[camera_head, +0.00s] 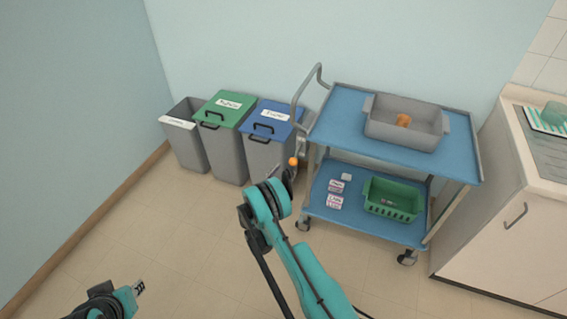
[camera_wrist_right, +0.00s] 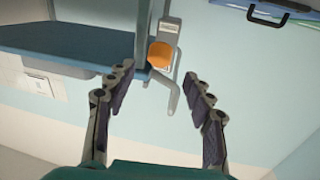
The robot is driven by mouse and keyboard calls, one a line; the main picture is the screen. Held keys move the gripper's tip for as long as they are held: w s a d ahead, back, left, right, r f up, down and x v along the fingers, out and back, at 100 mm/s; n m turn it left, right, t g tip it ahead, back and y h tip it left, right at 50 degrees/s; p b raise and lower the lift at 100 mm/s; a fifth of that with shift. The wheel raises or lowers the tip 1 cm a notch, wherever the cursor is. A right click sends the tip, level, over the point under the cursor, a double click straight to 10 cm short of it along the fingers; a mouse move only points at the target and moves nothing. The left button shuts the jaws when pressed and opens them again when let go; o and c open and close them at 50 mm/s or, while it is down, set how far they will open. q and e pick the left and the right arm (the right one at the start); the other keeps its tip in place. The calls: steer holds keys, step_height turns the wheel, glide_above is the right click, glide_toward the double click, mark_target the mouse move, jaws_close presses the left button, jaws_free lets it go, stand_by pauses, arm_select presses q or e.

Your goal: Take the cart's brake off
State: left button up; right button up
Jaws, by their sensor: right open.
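The cart (camera_head: 345,134) is blue with two decks and stands against the back wall. An orange knob (camera_head: 293,161) shows at its left end, below the grey push handle (camera_head: 297,92). In the right wrist view the knob (camera_wrist_right: 160,54) sits in front of a grey bracket with a label (camera_wrist_right: 168,30) and a grey lever (camera_wrist_right: 171,90). My right gripper (camera_wrist_right: 158,74) is open, with the knob showing between and just beyond its fingertips, apparently not touched. In the head view my right arm mostly hides this gripper. My left gripper (camera_head: 137,288) is low at the left, away from the cart.
A grey tray (camera_head: 385,130) with an orange-brown item is on the top deck. A green basket (camera_head: 394,210) and labelled cards (camera_head: 336,194) are on the lower deck. Grey, green-lidded (camera_head: 225,107) and blue-lidded (camera_head: 270,119) bins stand left; a cabinet (camera_head: 500,220) stands right. The front floor is clear.

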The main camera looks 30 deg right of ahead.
mark_target(291, 163)
steer(key=b+x, duration=0.2)
steer(key=x, duration=0.5)
steer(key=shift+w+d, duration=0.15)
steer(key=shift+d, duration=0.2)
jaws_close()
